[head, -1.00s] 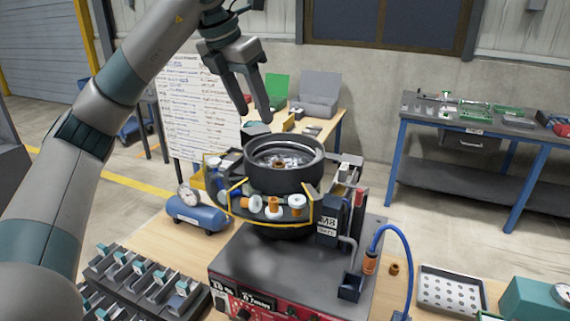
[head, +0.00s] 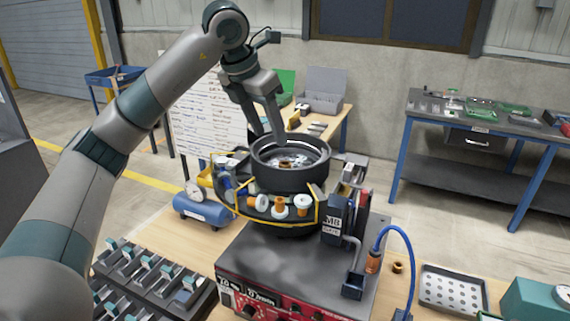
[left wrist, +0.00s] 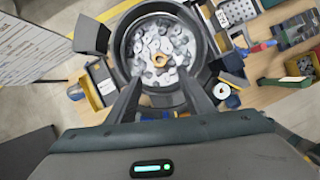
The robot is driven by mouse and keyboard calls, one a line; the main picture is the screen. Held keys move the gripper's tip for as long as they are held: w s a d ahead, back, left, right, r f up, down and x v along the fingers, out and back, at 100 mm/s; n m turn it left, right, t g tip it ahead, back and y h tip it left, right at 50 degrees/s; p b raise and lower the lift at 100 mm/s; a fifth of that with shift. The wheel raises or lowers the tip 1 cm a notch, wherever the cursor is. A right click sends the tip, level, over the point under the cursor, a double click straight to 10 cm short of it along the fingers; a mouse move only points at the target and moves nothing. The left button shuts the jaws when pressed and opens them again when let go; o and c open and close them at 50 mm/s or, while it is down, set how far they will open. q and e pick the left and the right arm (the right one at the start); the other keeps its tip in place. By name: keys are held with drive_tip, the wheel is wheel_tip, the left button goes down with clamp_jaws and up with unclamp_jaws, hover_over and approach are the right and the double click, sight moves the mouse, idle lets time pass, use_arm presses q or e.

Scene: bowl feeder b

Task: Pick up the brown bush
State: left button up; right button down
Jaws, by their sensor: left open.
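A brown bush (head: 285,162) lies among pale washer-like parts inside the round dark feeder bowl (head: 262,180). In the left wrist view the brown bush (left wrist: 160,60) shows near the middle of the bowl (left wrist: 117,58). Another orange-brown bush (head: 281,206) stands on the yellow-edged ledge at the bowl's front, and a small brown one (head: 398,267) sits on the table at the right. My left gripper (head: 268,136) is open and empty above the bowl, its fingers pointing down. In the left wrist view its fingers (left wrist: 162,88) are spread below the bush in the picture, apart from it. My right gripper is out of view.
The bowl stands on a grey machine base (head: 290,260) with a blue hose (head: 405,255) at its right. White spools flank the ledge bush. A blue air tank (head: 203,211), a dark rack (head: 150,280) and a perforated tray (head: 452,290) stand around it.

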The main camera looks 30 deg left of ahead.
use_arm(q)
drive_tip(key=p, duration=0.2)
approach(284, 163)
wheel_tip(284, 163, down, 3)
drive_tip(key=shift+d+r, duration=0.1)
drive_tip(key=shift+r, duration=0.1)
drive_tip(key=shift+w+f, duration=0.2)
drive_tip(key=shift+f, duration=0.3)
drive_tip(key=shift+w+d+f+p, duration=0.25)
drive_tip(key=shift+w+f+p, duration=0.5)
drive_tip(key=shift+p, duration=0.5)
drive_tip(key=shift+p+x, duration=0.6)
drive_tip(key=shift+x, duration=0.4)
drive_tip(key=shift+w+f, duration=0.15)
drive_tip(key=shift+f, duration=0.4)
drive_tip(key=c, duration=1.2)
